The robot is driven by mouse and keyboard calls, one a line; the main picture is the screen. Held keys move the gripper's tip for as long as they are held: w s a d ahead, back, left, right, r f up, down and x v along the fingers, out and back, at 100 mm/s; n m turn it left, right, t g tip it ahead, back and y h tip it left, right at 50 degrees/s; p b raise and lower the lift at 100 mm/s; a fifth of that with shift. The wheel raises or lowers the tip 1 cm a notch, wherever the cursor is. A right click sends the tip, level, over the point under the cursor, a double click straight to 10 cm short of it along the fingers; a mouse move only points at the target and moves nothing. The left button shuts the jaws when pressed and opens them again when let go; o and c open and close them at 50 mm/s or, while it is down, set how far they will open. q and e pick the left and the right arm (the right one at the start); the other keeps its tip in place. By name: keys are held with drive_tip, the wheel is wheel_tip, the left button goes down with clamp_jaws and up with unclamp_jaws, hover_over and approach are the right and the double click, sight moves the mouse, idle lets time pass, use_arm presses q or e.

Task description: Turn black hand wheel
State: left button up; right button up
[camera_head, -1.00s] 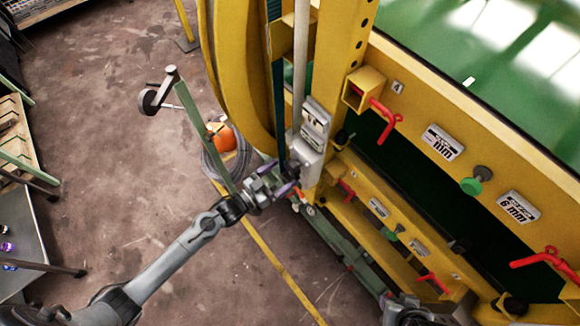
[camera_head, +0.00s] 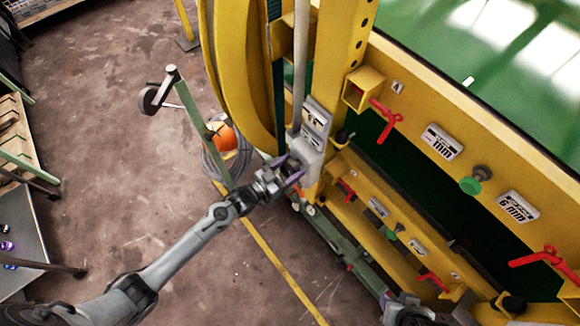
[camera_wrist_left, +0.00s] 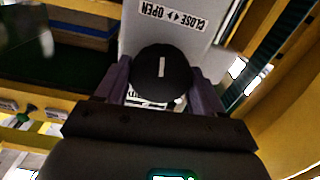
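The black hand wheel (camera_wrist_left: 162,72) shows in the left wrist view as a round black knob with a white mark. It sits on a pale plate labelled CLOSE / OPEN (camera_wrist_left: 172,14). My left gripper (camera_wrist_left: 162,90) has its two purple fingers spread, one on each side of the wheel; I cannot tell whether they touch it. In the head view my left gripper (camera_head: 289,169) is at the lower end of the grey valve box (camera_head: 309,150), and the wheel is hidden there. A grey part, likely of my right arm, shows at the bottom edge; its fingers cannot be made out.
The yellow machine frame (camera_head: 354,40) with red handles (camera_head: 386,121) and green knobs (camera_head: 471,185) fills the right side. A green stand with a wheel (camera_head: 205,135) and an orange object (camera_head: 224,137) stand left of the gripper. The brown floor (camera_head: 110,130) further left is mostly clear.

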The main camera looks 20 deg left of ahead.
use_arm(q)
drive_tip(key=shift+c, duration=0.9)
drive_tip(key=shift+m, duration=0.3)
drive_tip(key=m+b, duration=0.1)
drive_tip(key=m, duration=0.3)
drive_tip(key=shift+d, duration=0.1)
drive_tip(key=m, duration=0.4)
drive_tip(key=shift+s+m+b, duration=0.1)
drive_tip(key=shift+m+b, duration=0.2)
drive_tip(key=shift+m, duration=0.9)
drive_tip(key=shift+m, duration=0.3)
drive_tip(key=o, duration=1)
